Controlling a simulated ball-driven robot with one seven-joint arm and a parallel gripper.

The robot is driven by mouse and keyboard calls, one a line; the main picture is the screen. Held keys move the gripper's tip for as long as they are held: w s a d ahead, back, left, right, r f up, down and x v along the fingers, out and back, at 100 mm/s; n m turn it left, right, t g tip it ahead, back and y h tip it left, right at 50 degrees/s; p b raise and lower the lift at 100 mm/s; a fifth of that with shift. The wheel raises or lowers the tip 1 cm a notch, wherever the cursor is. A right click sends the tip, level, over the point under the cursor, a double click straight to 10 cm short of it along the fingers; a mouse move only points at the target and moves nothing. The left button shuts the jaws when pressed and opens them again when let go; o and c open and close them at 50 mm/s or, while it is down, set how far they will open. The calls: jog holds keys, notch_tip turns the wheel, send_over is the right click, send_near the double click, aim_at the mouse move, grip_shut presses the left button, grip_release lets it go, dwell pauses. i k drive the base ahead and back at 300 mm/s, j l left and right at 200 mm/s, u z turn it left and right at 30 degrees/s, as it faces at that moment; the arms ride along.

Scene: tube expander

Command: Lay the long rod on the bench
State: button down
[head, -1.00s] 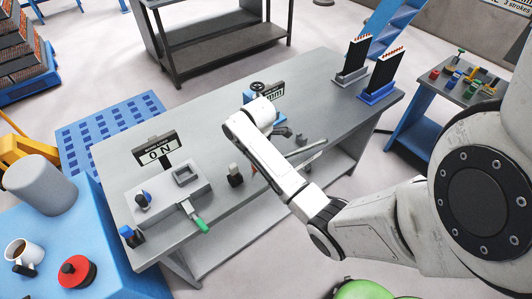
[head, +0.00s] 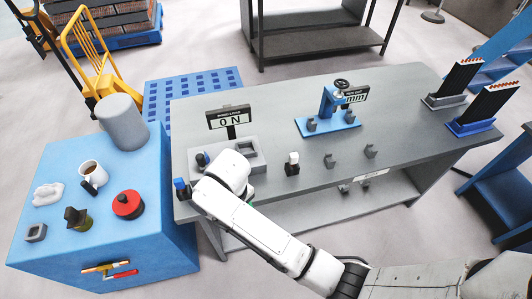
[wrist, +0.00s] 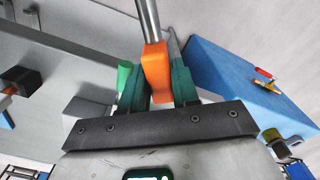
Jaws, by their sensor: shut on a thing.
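In the wrist view my gripper (wrist: 158,88) is shut on the orange block-like end (wrist: 156,75) of a long grey metal rod (wrist: 148,18). The rod runs away from the fingers toward the top edge, where its far end is cut off. The grey bench (head: 290,190) fills the middle of the head view, and its grey surface shows at the left of the wrist view. My gripper and the rod are hidden behind my white arm in the head view. I cannot tell whether the rod touches the bench.
The box with the ON sign (head: 247,153), a small white-topped post (head: 292,163), two grey brackets (head: 329,160) and a blue gauge stand (head: 333,125) occupy the bench. Bare bench lies right of the brackets.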

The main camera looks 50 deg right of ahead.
aim_at(412, 132)
jog(key=k+z, duration=0.15)
jog(key=k, duration=0.5)
jog(key=i+j+z, duration=0.1)
jog(key=z, duration=0.25)
jog(key=j+z, duration=0.1)
jog(key=z, duration=0.25)
jog(key=i+j+z, duration=0.1)
jog(key=z, duration=0.25)
jog(key=i+j, duration=0.15)
jog(key=j, duration=0.15)
jog(key=i+j, duration=0.15)
jog(key=j, duration=0.15)
jog(key=i+j, duration=0.3)
jog(key=i, duration=0.1)
